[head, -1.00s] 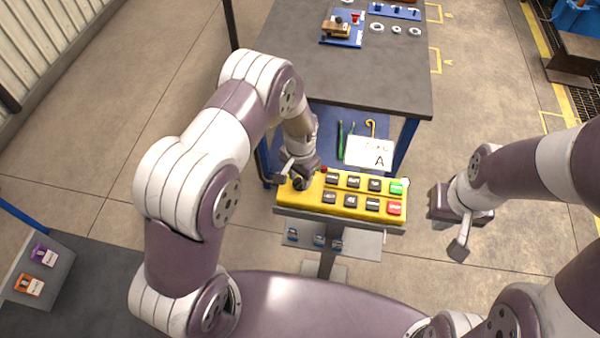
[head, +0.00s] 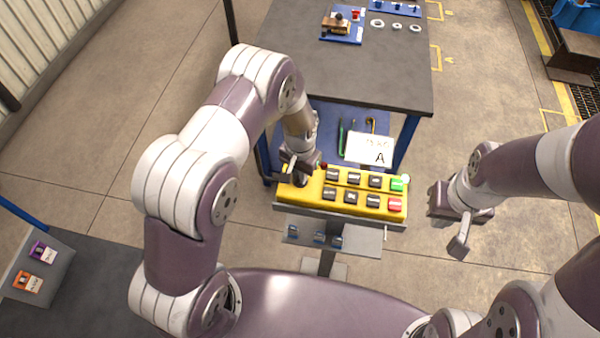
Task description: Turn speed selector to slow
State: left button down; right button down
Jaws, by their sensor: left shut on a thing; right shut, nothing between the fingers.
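A yellow control panel (head: 318,200) stands in front of me on a post. It carries two rows of dark buttons, with a green button (head: 397,185) and a red button (head: 394,205) at its right end. My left gripper (head: 298,178) is over the panel's left end, shut on a dark knob there, which I take for the speed selector. The gripper hides most of the knob, so its pointing direction cannot be read. My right gripper (head: 460,228) is shut and empty, to the right of the panel and apart from it.
A dark-topped table (head: 350,75) with blue legs stands behind the panel, holding a blue tray and several rings. A white card marked A (head: 370,150) stands behind the panel. Small boxes (head: 30,283) sit at lower left.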

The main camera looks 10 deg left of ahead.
pick_arm(q)
jog(key=n+b, duration=0.1)
jog(key=n, duration=0.4)
jog(key=shift+n+b, duration=0.3)
jog(key=shift+b, duration=0.1)
jog(key=shift+w+n+b, duration=0.1)
jog(key=shift+n+b, duration=0.4)
jog(key=shift+n, duration=1.7)
jog(key=c, duration=1.1)
grip_release()
jog(key=shift+c, duration=0.2)
notch_tip(320, 180, up, 13)
jog(key=b, duration=0.3)
jog(key=shift+f, duration=0.1)
